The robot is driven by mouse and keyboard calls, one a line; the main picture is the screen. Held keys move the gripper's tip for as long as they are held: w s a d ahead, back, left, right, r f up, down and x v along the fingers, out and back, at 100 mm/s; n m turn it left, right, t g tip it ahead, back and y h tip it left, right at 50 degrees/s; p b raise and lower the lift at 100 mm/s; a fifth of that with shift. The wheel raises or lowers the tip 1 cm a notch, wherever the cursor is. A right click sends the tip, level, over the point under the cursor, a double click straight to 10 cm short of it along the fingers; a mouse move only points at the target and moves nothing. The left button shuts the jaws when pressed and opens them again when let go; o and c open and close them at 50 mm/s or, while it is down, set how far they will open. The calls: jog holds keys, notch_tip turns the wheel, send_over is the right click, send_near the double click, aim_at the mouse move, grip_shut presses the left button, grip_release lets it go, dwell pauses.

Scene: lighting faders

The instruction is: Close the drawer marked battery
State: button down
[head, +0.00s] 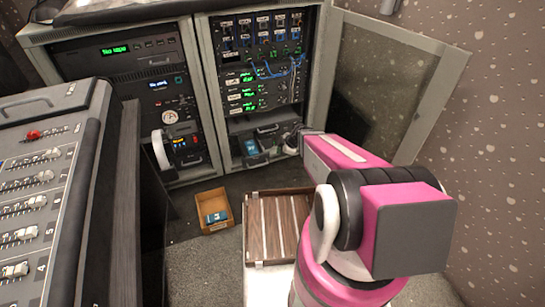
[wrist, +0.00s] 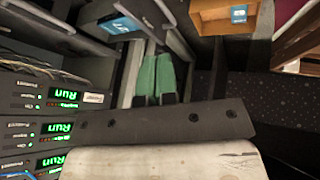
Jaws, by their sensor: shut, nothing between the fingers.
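In the head view, an open drawer (head: 255,160) juts from the bottom of the right rack, with a blue item (head: 251,147) in it. A second drawer front (head: 266,129) shows just above it. I cannot read a battery mark on either. In the wrist view, the open drawer with the blue item (wrist: 120,26) lies at the top, beyond my fingers. My gripper (wrist: 156,78) is shut and empty, its two green-padded fingers together close to the drawer fronts. In the head view my gripper is at the drawers' right side, its fingertips mostly hidden; contact cannot be told.
A cardboard box (head: 213,208) with a blue item stands on the floor in front of the racks. A wooden slatted case (head: 250,238) lies right of it. The rack's glass door (head: 385,85) stands open at right. A fader desk (head: 55,190) fills the left.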

jog(key=shift+w+a+f+n+t, duration=0.15)
jog(key=shift+w+a+f+n, duration=0.2)
jog(key=shift+w+a+f, duration=0.9)
jog(key=shift+w+a+f+n+t, duration=0.1)
jog(key=shift+w+a+f+n, duration=0.35)
jog(key=shift+w+f, duration=1.5)
jog(key=shift+w+a+f+n+t, duration=0.25)
jog(key=shift+w+a+f, duration=0.7)
jog(key=shift+f, duration=1.35)
